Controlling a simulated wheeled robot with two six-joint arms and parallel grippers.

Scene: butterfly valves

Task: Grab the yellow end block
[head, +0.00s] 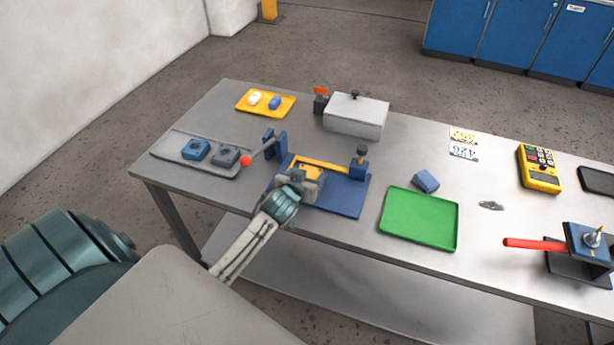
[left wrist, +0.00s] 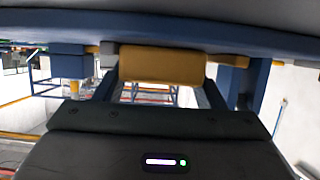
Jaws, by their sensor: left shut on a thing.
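The yellow end block (left wrist: 158,65) fills the space between the two dark fingers of my left gripper (left wrist: 160,88) in the left wrist view. The gripper is shut on it. In the head view my left gripper (head: 312,187) is over the blue fixture (head: 345,197) on the table and partly hides the block (head: 313,173). A yellow bar (head: 325,165) spans the fixture behind the gripper. I cannot tell whether the block still touches the fixture. My right gripper is not in view.
A lever with a red ball (head: 246,160) stands close left of my gripper. A green tray (head: 420,219) and a blue block (head: 425,181) are to the right. A grey lidded box (head: 356,116) is behind. A red-handled valve (head: 535,244) stands at the far right.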

